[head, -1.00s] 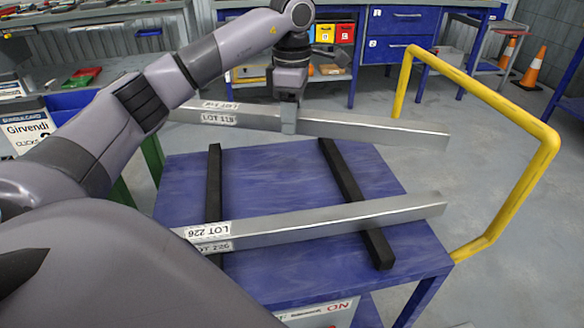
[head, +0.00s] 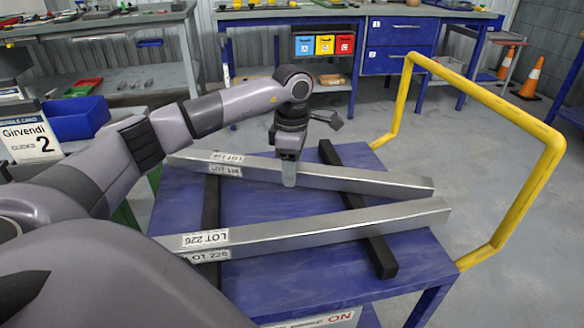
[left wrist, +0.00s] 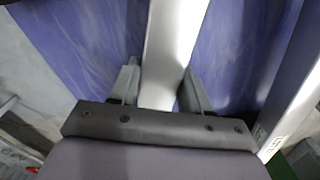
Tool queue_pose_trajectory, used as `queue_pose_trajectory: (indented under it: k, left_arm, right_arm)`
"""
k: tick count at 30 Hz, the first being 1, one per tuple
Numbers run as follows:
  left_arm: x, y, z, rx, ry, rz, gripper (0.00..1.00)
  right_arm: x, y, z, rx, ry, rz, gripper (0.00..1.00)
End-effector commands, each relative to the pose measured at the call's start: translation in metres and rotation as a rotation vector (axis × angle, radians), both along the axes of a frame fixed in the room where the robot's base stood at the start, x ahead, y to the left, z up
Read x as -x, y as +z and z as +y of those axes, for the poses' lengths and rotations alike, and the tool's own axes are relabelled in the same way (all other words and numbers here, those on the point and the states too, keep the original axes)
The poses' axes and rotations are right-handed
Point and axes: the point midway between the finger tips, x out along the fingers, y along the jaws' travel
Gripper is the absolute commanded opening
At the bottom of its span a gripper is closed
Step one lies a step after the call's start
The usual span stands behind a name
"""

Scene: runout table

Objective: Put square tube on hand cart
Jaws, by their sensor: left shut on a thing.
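The far square tube (head: 365,183), grey metal with a lot label at its left end, lies across the hand cart (head: 288,204) at or just above the black bars; I cannot tell whether it touches them. My left gripper (head: 289,173) is shut on this tube near its middle. In the left wrist view the fingers (left wrist: 160,86) stand on both sides of the tube (left wrist: 174,40). A second square tube (head: 330,225), labelled LOT 226, lies nearer on the cart across both bars. It shows at the right of the left wrist view (left wrist: 298,88). My right gripper is out of view.
Two black bars, one on the left (head: 211,205) and one on the right (head: 378,250), cross the blue cart top. A yellow handle (head: 510,115) rises at the cart's right. A blue bin (head: 76,117) and a Girvendi sign (head: 30,133) stand at left. Benches line the back.

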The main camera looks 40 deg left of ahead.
Motion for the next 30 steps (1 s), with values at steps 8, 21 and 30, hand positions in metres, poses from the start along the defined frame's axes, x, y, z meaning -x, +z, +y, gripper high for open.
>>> queue_pose_trajectory:
  k: [8,21,30]
  left_arm:
    - [0.000,-0.002,0.000,0.000,0.000,0.000,0.57]
    - [-0.001,0.005,0.000,0.000,0.000,-0.002,0.73]
    - [-0.001,0.064,0.000,0.001,-0.001,-0.005,0.73]
  right_arm:
    - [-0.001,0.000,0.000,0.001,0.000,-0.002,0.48]
    - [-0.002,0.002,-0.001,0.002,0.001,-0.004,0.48]
    - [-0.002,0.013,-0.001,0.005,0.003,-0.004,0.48]
